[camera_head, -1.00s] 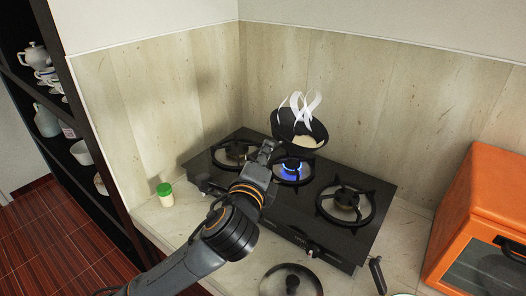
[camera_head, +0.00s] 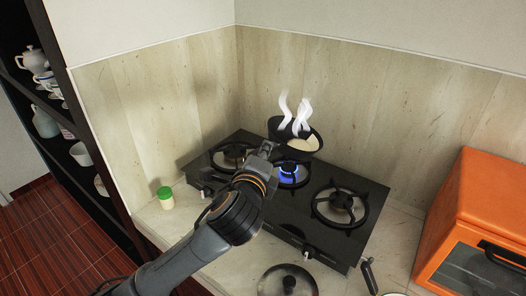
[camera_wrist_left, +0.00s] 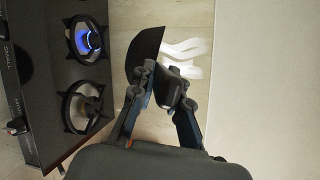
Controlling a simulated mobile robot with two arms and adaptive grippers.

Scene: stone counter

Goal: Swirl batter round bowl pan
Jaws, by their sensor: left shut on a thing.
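My left gripper (camera_head: 266,150) is shut on the handle of a dark bowl-shaped pan (camera_head: 277,126). The pan is held tilted, in the air behind the lit middle burner (camera_head: 289,172). Pale batter (camera_head: 303,144) shows inside it, toward its right side, and white steam (camera_head: 301,112) rises from it. In the left wrist view, the pan (camera_wrist_left: 145,48) shows edge-on beyond my left gripper (camera_wrist_left: 163,88), and its inside is hidden. My right gripper is not in view.
A black stove (camera_head: 258,205) has unlit burners left (camera_head: 232,157) and right (camera_head: 340,203). A lid (camera_head: 288,281) lies on the front counter. A green-capped jar (camera_head: 166,197) stands left, an orange oven (camera_head: 480,215) right. The wall stands close behind the pan.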

